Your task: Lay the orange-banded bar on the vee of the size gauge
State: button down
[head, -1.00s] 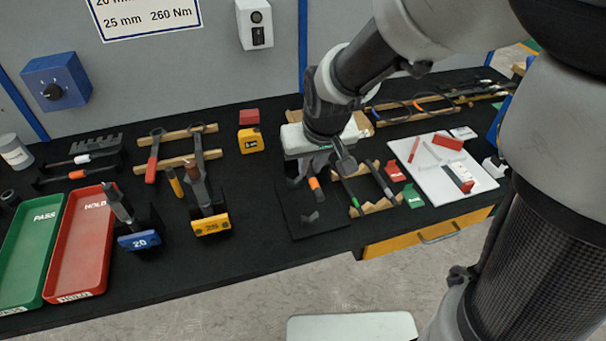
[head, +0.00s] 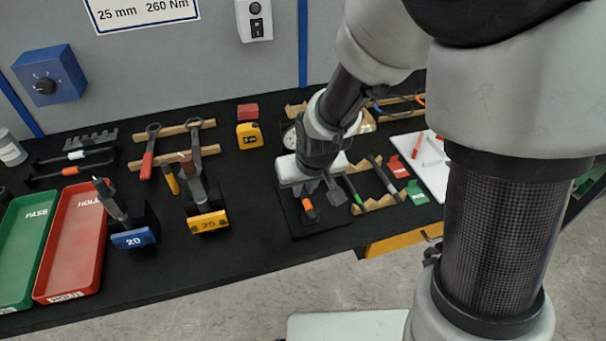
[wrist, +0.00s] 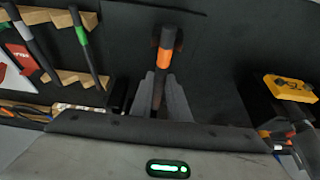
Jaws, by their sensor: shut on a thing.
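The orange-banded bar is dark with an orange band near its outer end; the band (head: 308,203) shows just below my gripper (head: 308,187) in the head view. In the wrist view the bar (wrist: 165,60) runs up from between the two grey fingers of my gripper (wrist: 163,97), which are shut on it. The size gauge looks to be the black base plate (head: 328,221) under the bar's end. Its vee is mostly hidden behind the bar; dark parts flank the bar's end in the wrist view. I cannot tell whether bar and vee touch.
Left of the plate stand the yellow 25 block (head: 209,222) and blue 20 block (head: 134,238), then the red HOLD tray (head: 72,250) and green PASS tray (head: 25,240). Close on the right is a wooden rack (head: 375,203) with bars. The bench front between is clear.

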jog(key=shift+f+b, duration=0.2)
jog(key=shift+b, duration=0.1)
jog(key=c, duration=1.7)
grip_release()
jog(key=shift+r, duration=0.1)
jog(key=shift+r+p, duration=0.3)
jog(key=shift+p, duration=0.15)
jog(key=p+v, duration=0.2)
jog(key=v, duration=0.9)
jog(key=s+d+r+m, duration=0.1)
jog(key=s+d+r, duration=0.2)
jog(key=s+r, duration=0.1)
jog(key=s+d+r+m, duration=0.1)
jog(key=s+d+r, duration=0.3)
jog(key=s+d+r+m+t+h, duration=0.1)
jog(key=s+d+r, duration=0.3)
jog(key=shift+s+d, duration=0.2)
jog(key=shift+s, duration=0.1)
